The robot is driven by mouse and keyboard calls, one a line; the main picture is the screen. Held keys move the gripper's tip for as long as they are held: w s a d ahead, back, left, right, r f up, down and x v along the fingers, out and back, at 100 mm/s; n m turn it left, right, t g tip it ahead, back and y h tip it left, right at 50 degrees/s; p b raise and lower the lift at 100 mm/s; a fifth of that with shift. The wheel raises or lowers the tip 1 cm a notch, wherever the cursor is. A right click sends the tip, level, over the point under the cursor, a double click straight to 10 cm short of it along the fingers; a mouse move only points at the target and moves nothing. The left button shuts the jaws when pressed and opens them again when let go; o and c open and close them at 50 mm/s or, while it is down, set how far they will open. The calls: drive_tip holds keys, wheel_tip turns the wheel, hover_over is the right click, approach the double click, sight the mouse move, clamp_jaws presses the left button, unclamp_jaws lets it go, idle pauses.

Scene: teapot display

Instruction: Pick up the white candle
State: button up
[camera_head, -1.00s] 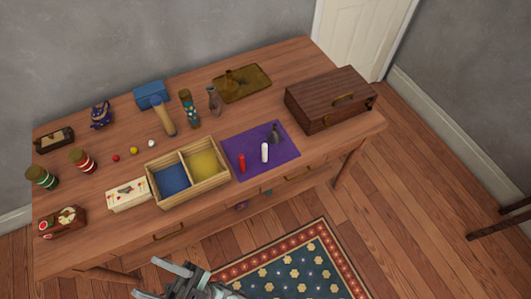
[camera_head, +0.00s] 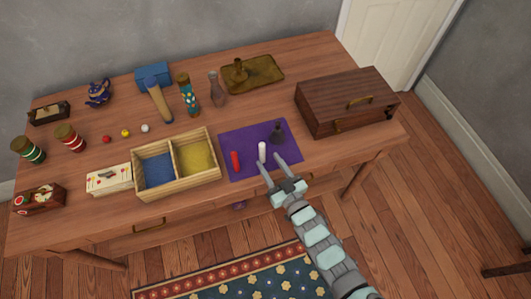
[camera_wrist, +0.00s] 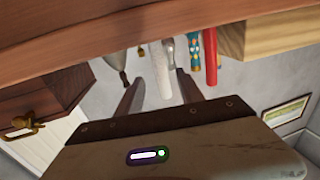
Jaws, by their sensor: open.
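The white candle (camera_head: 262,151) stands upright on the purple cloth (camera_head: 235,139). My gripper (camera_head: 269,160) is open and empty at the cloth's front edge, its two fingers pointing at the candle. In the wrist view the white candle (camera_wrist: 162,68) appears between the two dark fingers (camera_wrist: 158,82), with a gap on each side. I cannot tell how far the fingertips reach around it. The red candle (camera_head: 235,160) stands to its left; it also shows in the wrist view (camera_wrist: 210,56). A dark bell-like object (camera_head: 277,133) stands just behind right.
A divided wooden box (camera_head: 176,193) with blue and yellow compartments lies left of the cloth. A brown wooden case (camera_head: 345,100) stands to the right. A patterned vase (camera_head: 189,96), a glass bottle (camera_head: 216,90) and a brass tray (camera_head: 262,72) stand farther back.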

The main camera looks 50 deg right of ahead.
sight(264, 155)
drive_tip(key=x, duration=0.2)
drive_tip(key=shift+w+d, duration=0.15)
drive_tip(key=shift+w, duration=0.2)
drive_tip(key=shift+w+b, duration=0.45)
drive_tip(key=shift+w, duration=0.1)
drive_tip(key=b+x, duration=0.1)
drive_tip(key=x, duration=0.3)
drive_tip(key=shift+w+f, duration=0.1)
drive_tip(key=shift+w, duration=0.05)
clamp_jaws()
